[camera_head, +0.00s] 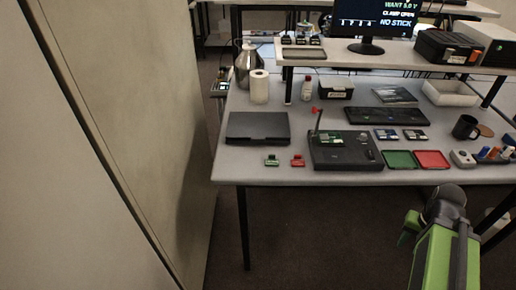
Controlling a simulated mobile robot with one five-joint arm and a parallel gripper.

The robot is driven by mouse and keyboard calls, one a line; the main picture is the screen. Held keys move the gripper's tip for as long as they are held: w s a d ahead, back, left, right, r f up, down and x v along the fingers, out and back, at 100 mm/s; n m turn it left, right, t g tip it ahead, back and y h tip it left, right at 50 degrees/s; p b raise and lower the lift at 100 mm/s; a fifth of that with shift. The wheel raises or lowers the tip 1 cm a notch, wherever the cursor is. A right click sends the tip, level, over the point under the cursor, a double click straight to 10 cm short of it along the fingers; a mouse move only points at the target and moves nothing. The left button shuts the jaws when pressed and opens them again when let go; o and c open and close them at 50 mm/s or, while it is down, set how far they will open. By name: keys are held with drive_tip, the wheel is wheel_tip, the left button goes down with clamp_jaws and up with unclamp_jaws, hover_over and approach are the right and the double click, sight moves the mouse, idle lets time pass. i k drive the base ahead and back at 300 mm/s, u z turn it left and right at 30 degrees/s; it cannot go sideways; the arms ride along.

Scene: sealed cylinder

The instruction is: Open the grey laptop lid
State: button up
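The grey laptop (258,127) lies flat on the left part of the table (235,166). Its dark lid looks shut. My gripper (411,224) is at the lower right, at the end of my green and black arm, in front of the table's near edge. It is far to the right of the laptop and apart from it. Its fingers cannot be made out clearly, so its opening does not show.
A green clip (272,160) and a red clip (298,160) lie in front of the laptop. A black test fixture (345,155) stands to its right. A paper roll (260,87) and metal flask (246,62) stand behind. A tall pale panel (130,120) fills the left.

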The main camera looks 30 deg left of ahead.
sight(257, 127)
drive_tip(key=z, duration=0.05)
drive_tip(key=k, duration=1.2)
drive_tip(key=u, duration=1.05)
drive_tip(key=i, duration=0.75)
drive_tip(key=z, duration=0.05)
